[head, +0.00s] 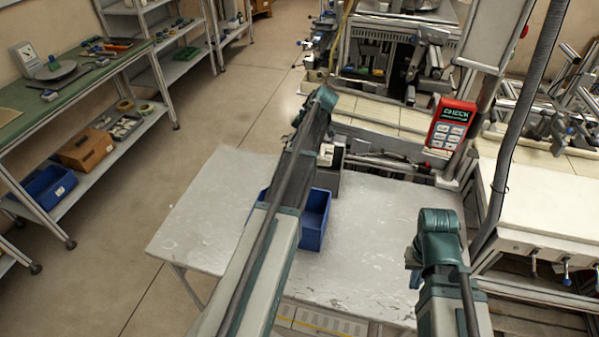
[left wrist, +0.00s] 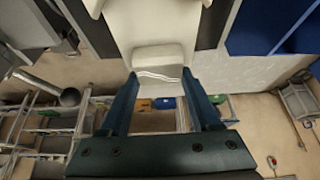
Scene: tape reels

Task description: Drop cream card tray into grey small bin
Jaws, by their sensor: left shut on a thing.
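The cream card tray (left wrist: 165,30) is held between the two teal fingers of my left gripper (left wrist: 158,80) in the left wrist view. In the head view a small cream piece, seemingly the tray (head: 326,155), shows beside my left arm, which hides most of that gripper. The grey small bin (head: 327,182) stands on the table behind the blue bin, partly hidden by the arm. In the picture the tray is just above it; I cannot tell the exact height. My right gripper (head: 413,265) is at the table's right side, mostly hidden by its wrist.
A blue bin (head: 314,222) stands in front of the grey one; blue also shows at the wrist view's upper right (left wrist: 262,25). The pale table (head: 205,215) is clear left and right. A red device (head: 451,124) and machinery stand behind. Shelves (head: 95,150) are at far left.

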